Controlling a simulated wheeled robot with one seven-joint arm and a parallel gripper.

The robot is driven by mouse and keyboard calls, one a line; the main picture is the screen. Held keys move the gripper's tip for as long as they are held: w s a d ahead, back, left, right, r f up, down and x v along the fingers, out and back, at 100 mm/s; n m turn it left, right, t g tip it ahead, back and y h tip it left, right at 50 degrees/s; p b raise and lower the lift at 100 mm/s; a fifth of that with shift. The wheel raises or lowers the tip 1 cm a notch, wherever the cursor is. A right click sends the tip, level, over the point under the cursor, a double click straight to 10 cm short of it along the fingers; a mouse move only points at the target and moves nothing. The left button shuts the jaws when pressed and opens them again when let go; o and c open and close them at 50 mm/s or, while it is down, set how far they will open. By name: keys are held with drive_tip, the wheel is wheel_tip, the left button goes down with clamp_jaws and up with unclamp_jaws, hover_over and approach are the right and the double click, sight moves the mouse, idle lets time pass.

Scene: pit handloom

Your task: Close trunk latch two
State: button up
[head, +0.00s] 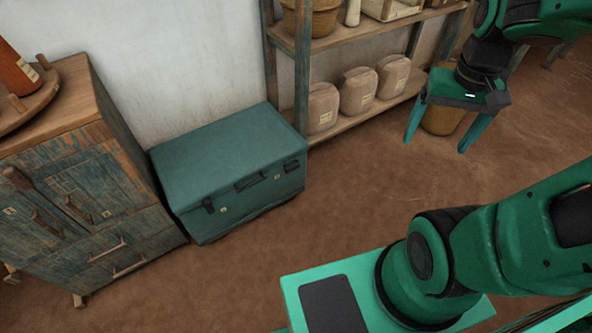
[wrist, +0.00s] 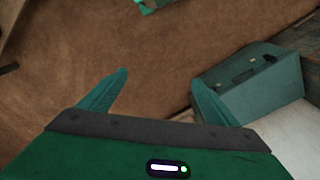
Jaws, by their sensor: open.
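The teal trunk (head: 225,150) stands on the floor against the wall, its lid down. Its front has a dark latch near the left end (head: 208,205), a dark handle (head: 250,182) in the middle and another dark latch near the right end (head: 291,164). I cannot read which latch is number two, nor tell whether either is fastened. My gripper (head: 435,146) is open and empty, fingers pointing down, well to the right of the trunk. In the wrist view the trunk (wrist: 255,95) shows at the right, beyond the right finger of my gripper (wrist: 159,77).
A worn wooden cabinet (head: 90,210) stands close to the trunk's left side. A shelf (head: 345,128) with several tan sacks (head: 358,90) is to its right, with a basket (head: 443,117) at its far end. The brown floor (head: 340,200) before the trunk is clear.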

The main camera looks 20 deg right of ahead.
drive_tip(key=w+a+f+n+t, duration=0.1)
drive_tip(key=w+f+t, duration=0.1)
drive_tip(key=w+f, duration=0.8)
drive_tip(key=w+a+f+n+t+h, duration=0.15)
drive_tip(key=w+f, duration=0.55)
drive_tip(key=w, duration=0.8)
drive_tip(key=w+a+f+n+t+y, duration=0.1)
drive_tip(key=w+f+n+t, duration=0.15)
drive_tip(key=w+f, duration=0.75)
drive_tip(key=n+t+y, duration=0.3)
drive_tip(key=t, duration=0.2)
approach(294, 168)
drive_tip(key=w+d+r, duration=0.4)
drive_tip(key=r, duration=0.2)
drive_tip(key=s+a+f+n+t+y, duration=0.1)
drive_tip(key=s+a+f+y, duration=0.1)
drive_tip(key=s+f, duration=0.45)
drive_tip(key=x, duration=1.1)
drive_tip(key=shift+w+a, duration=0.1)
drive_tip(key=shift+w, duration=0.2)
drive_tip(key=shift+r, duration=0.1)
drive_tip(key=c, duration=1.1)
